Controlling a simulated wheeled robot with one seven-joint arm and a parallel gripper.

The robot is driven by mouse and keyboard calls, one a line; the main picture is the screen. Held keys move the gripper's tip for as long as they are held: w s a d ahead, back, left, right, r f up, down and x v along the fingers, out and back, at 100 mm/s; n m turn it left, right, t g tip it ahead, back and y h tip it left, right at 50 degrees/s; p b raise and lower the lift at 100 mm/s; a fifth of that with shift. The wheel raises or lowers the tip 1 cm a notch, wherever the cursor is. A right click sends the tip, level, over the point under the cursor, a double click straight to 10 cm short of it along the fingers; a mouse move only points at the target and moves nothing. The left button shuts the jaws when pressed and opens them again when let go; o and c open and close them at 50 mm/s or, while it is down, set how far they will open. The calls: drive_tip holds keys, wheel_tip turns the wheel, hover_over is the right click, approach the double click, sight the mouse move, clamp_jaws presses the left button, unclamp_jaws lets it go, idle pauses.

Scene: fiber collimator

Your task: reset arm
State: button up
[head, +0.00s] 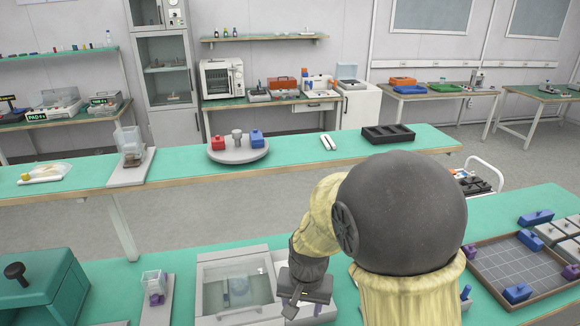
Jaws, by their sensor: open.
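My gripper (297,302) is at the lower middle of the head view, pointing down beside the right part of a light grey case with a clear window (235,283). It is open, and I see nothing between its fingers. My own arm rises in front of the camera and hides part of the near bench behind it.
On the near bench are a green box with a black knob (38,290), a clear container holding a purple piece (153,287), and a gridded tray (490,260) with blue blocks. The far bench holds a round grey plate (257,155) and a dark tray (388,134).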

drive_tip(key=s+d+r+n+t, duration=0.1)
drive_tip(key=s+d+r, duration=0.2)
drive_tip(key=s+d, duration=0.4)
drive_tip(key=d, duration=0.5)
drive_tip(key=shift+d+r+n+t+h, duration=0.15)
drive_tip(key=shift+d+n+t+h, duration=0.15)
drive_tip(key=shift+n+t, duration=0.1)
idle(1.3)
